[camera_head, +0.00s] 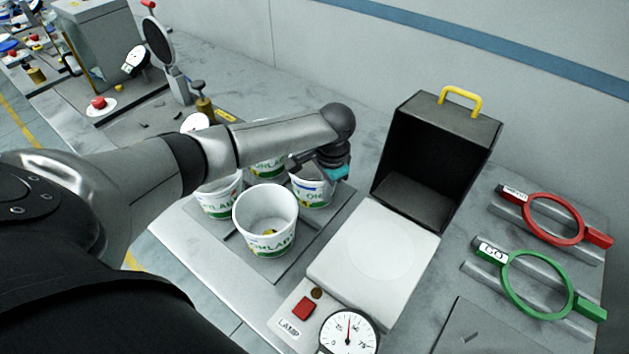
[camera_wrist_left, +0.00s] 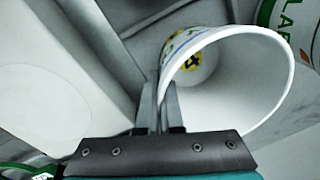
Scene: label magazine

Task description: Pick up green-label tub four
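Several white tubs with green-lettered labels stand grouped on a grey plate (camera_head: 278,273): a front tub (camera_head: 262,210), a left tub (camera_head: 215,203), a back tub (camera_head: 268,170) partly behind my arm, and a right tub (camera_head: 313,196). My left gripper (camera_head: 318,172) is at the rim of the right tub. In the left wrist view, its fingers (camera_wrist_left: 160,108) are close together with the wall of this tub (camera_wrist_left: 255,75) between them, one finger inside and one outside. A yellow-and-black mark shows inside the tub. My right gripper is not in view.
An open black box (camera_head: 437,150) with a yellow handle and a white platform (camera_head: 375,253) stands right of the tubs. A dial (camera_head: 349,333) and red button (camera_head: 303,308) are in front. Red (camera_head: 553,219) and green (camera_head: 538,284) ring frames lie at the right.

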